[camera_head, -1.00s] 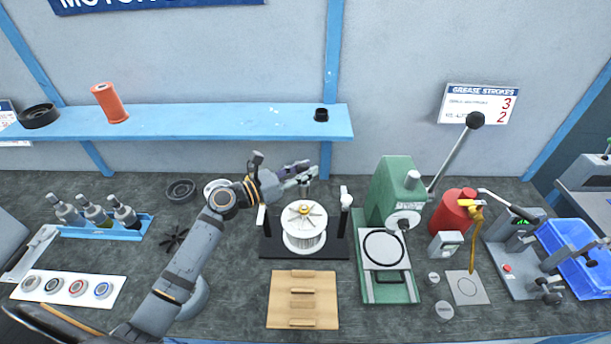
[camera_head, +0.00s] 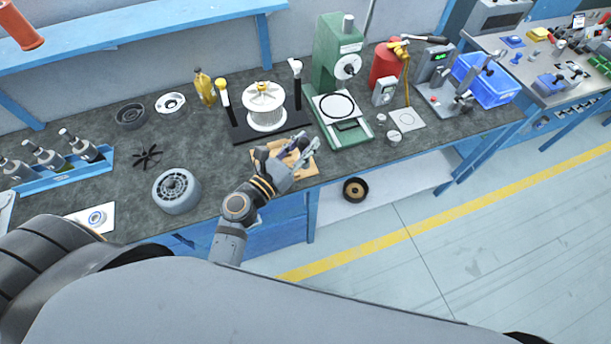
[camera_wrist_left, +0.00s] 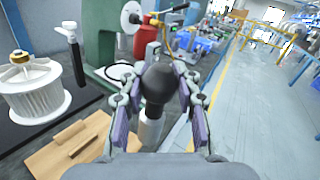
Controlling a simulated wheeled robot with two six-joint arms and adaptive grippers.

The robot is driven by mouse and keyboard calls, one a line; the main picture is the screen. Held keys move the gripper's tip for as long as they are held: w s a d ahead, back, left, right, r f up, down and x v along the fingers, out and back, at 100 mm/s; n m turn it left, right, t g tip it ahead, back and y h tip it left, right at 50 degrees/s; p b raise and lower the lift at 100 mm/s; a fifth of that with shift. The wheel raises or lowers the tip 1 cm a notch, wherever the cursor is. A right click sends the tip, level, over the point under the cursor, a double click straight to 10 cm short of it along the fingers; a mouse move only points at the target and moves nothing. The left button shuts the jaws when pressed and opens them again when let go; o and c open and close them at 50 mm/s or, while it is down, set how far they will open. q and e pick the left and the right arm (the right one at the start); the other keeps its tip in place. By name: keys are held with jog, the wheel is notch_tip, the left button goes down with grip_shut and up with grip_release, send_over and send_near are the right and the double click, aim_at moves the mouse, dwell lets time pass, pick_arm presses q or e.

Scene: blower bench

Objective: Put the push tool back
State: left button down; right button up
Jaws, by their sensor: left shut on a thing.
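My left gripper (camera_head: 300,153) is over the wooden board at the bench's front edge. In the left wrist view its two fingers (camera_wrist_left: 158,112) are closed around a tool with a rounded black knob (camera_wrist_left: 158,82) and a pale metal cylinder (camera_wrist_left: 151,130) below it. I take this as the push tool. In the head view the fingers mostly hide it. The wooden board (camera_head: 309,170) has raised wooden strips, which show in the left wrist view (camera_wrist_left: 78,140). The tool appears right of the board there; I cannot tell whether they touch. My right gripper is not in view.
A white finned wheel (camera_head: 265,112) sits on a black stand with two posts behind the board. A green press (camera_head: 335,60) stands right of it. A grey motor housing (camera_head: 177,190) is at left. A dark round part (camera_head: 355,189) lies below the bench edge.

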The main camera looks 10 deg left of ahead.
pick_arm(q)
jog(key=shift+s+d+f, duration=0.15)
jog(key=shift+s, duration=0.4)
jog(key=shift+f, duration=0.2)
jog(key=w+a+f+b, duration=0.2)
jog(key=w+f+b, duration=0.2)
jog(key=w+a+f+b, duration=0.2)
jog(key=w+f+b, duration=0.2)
jog(key=f+b, duration=0.1)
jog(key=w+a+f+b, duration=0.2)
jog(key=w+f+b, duration=0.2)
jog(key=w+b, duration=0.1)
jog(key=shift+f, duration=0.25)
jog(key=shift+r, duration=0.25)
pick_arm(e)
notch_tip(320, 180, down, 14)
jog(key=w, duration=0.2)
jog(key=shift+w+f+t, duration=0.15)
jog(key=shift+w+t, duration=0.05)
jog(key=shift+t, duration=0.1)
